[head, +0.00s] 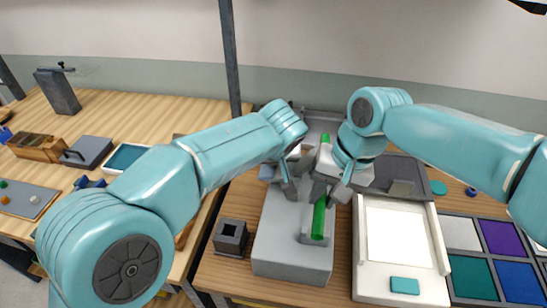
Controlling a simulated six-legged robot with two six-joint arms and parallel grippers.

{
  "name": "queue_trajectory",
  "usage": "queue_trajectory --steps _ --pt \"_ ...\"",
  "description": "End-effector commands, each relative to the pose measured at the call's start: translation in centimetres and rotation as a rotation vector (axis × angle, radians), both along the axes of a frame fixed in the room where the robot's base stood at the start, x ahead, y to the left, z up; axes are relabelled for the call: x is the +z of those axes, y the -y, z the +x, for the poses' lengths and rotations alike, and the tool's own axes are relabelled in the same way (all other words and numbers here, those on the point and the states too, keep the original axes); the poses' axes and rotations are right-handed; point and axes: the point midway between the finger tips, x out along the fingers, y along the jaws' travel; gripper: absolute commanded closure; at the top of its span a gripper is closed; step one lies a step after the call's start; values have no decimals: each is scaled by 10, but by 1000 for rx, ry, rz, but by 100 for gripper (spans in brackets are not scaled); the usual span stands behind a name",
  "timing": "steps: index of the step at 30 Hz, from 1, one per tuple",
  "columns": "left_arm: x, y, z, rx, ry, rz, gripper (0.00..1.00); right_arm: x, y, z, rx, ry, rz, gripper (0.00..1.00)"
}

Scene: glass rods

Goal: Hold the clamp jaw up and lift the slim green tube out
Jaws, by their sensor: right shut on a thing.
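The slim green tube (318,222) shows at the front of the grey clamp block (290,262), in a raised light grey rest. Its lower part is in plain sight, and a short green piece shows higher up, behind the grippers. My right gripper (329,190) is shut on the tube's middle, which its fingers partly cover. My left gripper (290,184) is just left of it, at the block's upper part. The clamp jaw is largely hidden by the two grippers, so I cannot tell how far up it is or whether the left fingers hold it.
A white tray (361,243) with a teal piece (405,286) stands right of the block. A dark square holder (231,238) is on its left. Coloured compartments (501,238) lie at the far right. A grey post (230,60) rises behind my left arm.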

Motion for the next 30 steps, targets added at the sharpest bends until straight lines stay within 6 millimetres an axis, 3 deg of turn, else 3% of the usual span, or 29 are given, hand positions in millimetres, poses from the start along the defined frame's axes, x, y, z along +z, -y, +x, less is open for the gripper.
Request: queue_trajectory --steps 30 --pt "-2 -1 0 1 -4 3 100 62 0 0 1 1 1 100"
